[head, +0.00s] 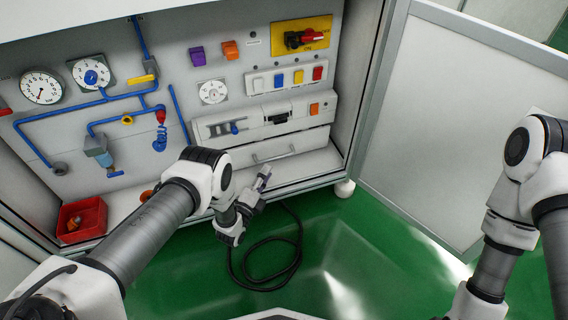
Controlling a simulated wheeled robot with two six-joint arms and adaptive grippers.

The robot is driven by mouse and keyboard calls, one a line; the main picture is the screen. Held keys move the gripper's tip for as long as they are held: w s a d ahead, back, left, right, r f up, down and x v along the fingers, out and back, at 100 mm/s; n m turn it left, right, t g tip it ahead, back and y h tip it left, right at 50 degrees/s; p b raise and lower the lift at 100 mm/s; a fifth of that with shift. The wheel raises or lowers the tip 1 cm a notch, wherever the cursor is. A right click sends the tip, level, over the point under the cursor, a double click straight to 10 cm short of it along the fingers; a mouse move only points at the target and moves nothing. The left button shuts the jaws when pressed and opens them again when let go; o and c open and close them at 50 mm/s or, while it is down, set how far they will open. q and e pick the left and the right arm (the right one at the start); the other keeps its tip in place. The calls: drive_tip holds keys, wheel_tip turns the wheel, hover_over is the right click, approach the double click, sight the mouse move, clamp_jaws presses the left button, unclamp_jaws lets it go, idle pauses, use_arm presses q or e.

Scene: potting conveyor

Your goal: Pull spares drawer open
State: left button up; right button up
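The spares drawer (305,143) is a plain light-grey front low in the cabinet, under a panel with a slot and buttons. A slim bar handle (273,157) runs along its lower part. The drawer looks closed, though its left part is partly hidden by my arm. My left gripper (265,172) is just below and to the left of the handle, and looks apart from it. It is small and seen from above, so I cannot tell whether its fingers are open or shut. My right arm is at the right edge; its gripper is out of view.
A red bin (82,220) stands on the cabinet's floor at the left. A black cable (298,250) loops on the green floor below my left gripper. The open cabinet door (450,120) stands at the right. Gauges and blue pipes fill the upper left panel.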

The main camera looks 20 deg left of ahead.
sight(276, 158)
use_arm(q)
drive_tip(key=shift+f, duration=0.4)
drive_tip(key=shift+w+b, duration=0.3)
drive_tip(key=shift+b, duration=0.1)
drive_tip(key=b+x, duration=0.3)
drive_tip(key=x, duration=0.3)
drive_tip(key=shift+w+b, duration=0.35)
drive_tip(key=shift+b, duration=0.05)
drive_tip(key=shift+w+d+r, duration=0.1)
drive_tip(key=shift+w, duration=0.1)
clamp_jaws()
use_arm(e)
drive_tip(key=f, duration=0.5)
drive_tip(key=shift+w, duration=0.25)
